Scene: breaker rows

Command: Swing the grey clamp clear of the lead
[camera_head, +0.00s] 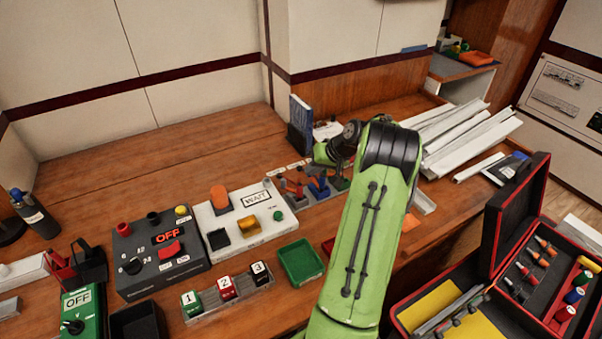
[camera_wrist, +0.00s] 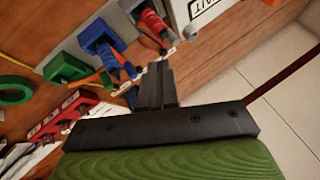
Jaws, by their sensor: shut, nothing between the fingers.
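A row of small blocks with levers and orange leads (camera_wrist: 108,62) lies just beyond my gripper (camera_wrist: 157,70) in the wrist view. A grey block (camera_wrist: 128,5) with a red lever is at the top, a blue block (camera_wrist: 100,42) in the middle and a green block (camera_wrist: 66,68) to the left. I cannot surely tell which part is the grey clamp. My gripper is shut and empty, its tips close to the row's near edge; contact is unclear. In the head view my arm partly hides the row, whose blue part (camera_head: 318,187) shows, and my fingers cannot be made out.
A white WAIT box (camera_head: 243,220) stands left of the row, with a dark OFF box (camera_head: 160,255) beyond it. A green tray (camera_head: 300,262) lies in front. White trunking (camera_head: 465,140) is stacked at right, above an open red-edged case (camera_head: 510,225).

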